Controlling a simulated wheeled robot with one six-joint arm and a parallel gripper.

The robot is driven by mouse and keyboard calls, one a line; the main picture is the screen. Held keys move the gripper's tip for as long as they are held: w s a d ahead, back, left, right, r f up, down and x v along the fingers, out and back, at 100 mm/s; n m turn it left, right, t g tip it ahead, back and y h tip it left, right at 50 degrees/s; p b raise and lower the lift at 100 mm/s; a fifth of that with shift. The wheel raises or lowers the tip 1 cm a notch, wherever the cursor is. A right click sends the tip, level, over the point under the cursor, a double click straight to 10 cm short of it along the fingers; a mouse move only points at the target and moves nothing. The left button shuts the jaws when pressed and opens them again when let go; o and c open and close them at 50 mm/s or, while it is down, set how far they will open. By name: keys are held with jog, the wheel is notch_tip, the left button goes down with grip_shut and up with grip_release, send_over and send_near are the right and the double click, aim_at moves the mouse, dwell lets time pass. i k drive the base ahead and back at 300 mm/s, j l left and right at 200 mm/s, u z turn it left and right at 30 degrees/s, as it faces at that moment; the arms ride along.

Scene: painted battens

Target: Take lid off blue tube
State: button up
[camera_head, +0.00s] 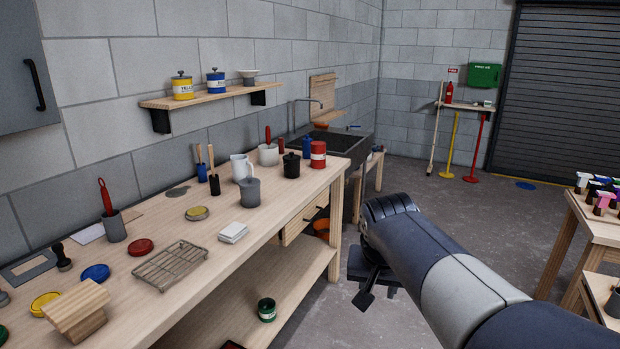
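A blue tin (215,84) with a pale label and a dark knobbed lid stands on the wall shelf. A small blue cylinder (307,148) with a narrower top stands at the far end of the workbench. I cannot tell which of these is the blue tube, or whether the cylinder's top is a lid. My gripper (366,290) is dark and hangs right of the bench, over the floor, well away from both. Its fingers are partly hidden by my arm, so its opening is unclear.
The workbench (262,215) holds a wire rack (170,265), several coloured lids, mugs and a red tin (318,154). A yellow tin (182,86) shares the shelf (208,97). A sink (335,142) stands beyond. Spray bottles crowd a table at right. The middle floor is clear.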

aim_at(306, 141)
jog(key=i+z, duration=0.35)
jog(key=i, duration=1.35)
jog(key=i+u, duration=0.15)
jog(key=i, duration=0.3)
jog(key=i+l+u, duration=0.2)
jog(key=i, duration=0.2)
jog(key=i+l+u, duration=0.15)
jog(key=i, duration=0.3)
jog(key=i+l+u, duration=0.2)
jog(key=i, duration=0.2)
jog(key=i+l+u, duration=0.3)
jog(key=u, duration=0.15)
jog(key=i+l+u, duration=0.7)
jog(key=l+u, duration=0.15)
jog(key=l, duration=0.25)
